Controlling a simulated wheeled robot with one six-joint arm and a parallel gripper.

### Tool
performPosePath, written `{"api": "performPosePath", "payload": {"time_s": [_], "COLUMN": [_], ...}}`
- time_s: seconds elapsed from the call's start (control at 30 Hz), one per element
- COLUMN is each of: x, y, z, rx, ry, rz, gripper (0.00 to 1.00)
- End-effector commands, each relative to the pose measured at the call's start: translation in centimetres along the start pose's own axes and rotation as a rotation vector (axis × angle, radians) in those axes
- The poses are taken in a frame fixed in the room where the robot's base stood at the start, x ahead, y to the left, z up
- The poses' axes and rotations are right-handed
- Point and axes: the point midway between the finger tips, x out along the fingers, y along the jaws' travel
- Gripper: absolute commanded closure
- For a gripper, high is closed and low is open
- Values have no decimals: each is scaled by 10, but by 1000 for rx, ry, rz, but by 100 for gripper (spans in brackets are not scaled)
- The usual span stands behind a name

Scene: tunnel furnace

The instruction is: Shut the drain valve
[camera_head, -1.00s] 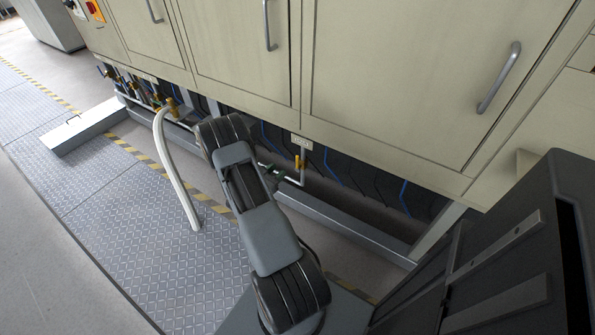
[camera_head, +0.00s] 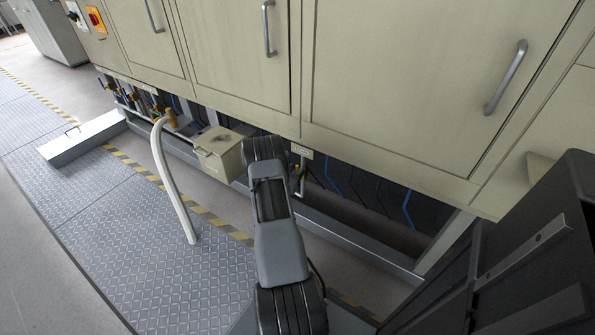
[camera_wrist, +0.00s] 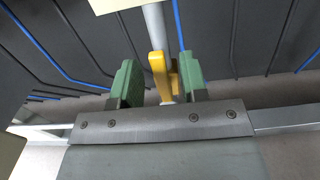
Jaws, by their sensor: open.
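The drain valve's yellow lever handle (camera_wrist: 158,70) is in the middle of the wrist view, on a light grey pipe (camera_wrist: 155,22). The lever looks roughly in line with the pipe. My gripper (camera_wrist: 157,84) is open, with one green finger on each side of the lever. Gaps show between the fingers and the lever, so it is not gripped. In the head view the same pipe (camera_head: 303,180) runs down under the cabinet, below a small label (camera_head: 301,151). My arm stands just left of it, and the gripper is mostly hidden there.
A beige box with a handle (camera_head: 218,157) is left of my arm under the cabinet. A white hose (camera_head: 172,185) hangs farther left onto the tread-plate floor (camera_head: 150,275). Blue lines (camera_wrist: 50,60) run behind the valve. A metal rail (camera_head: 350,235) runs low in front.

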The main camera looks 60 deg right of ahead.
Motion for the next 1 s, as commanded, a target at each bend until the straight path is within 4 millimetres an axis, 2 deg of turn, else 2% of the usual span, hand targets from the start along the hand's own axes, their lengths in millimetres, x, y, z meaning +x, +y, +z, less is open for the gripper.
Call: {"api": "performPosePath", "payload": {"time_s": [0.2, 0.53, 0.9, 1.0], "x": [13, 15, 15, 14], "y": [0, 0, 0, 0], "z": [0, 0, 0, 0], "rx": [-1, -1, -1, -1], "ry": [0, 0, 0, 0], "rz": [0, 1, 1, 1], "gripper": [60, 60, 95, 100]}}
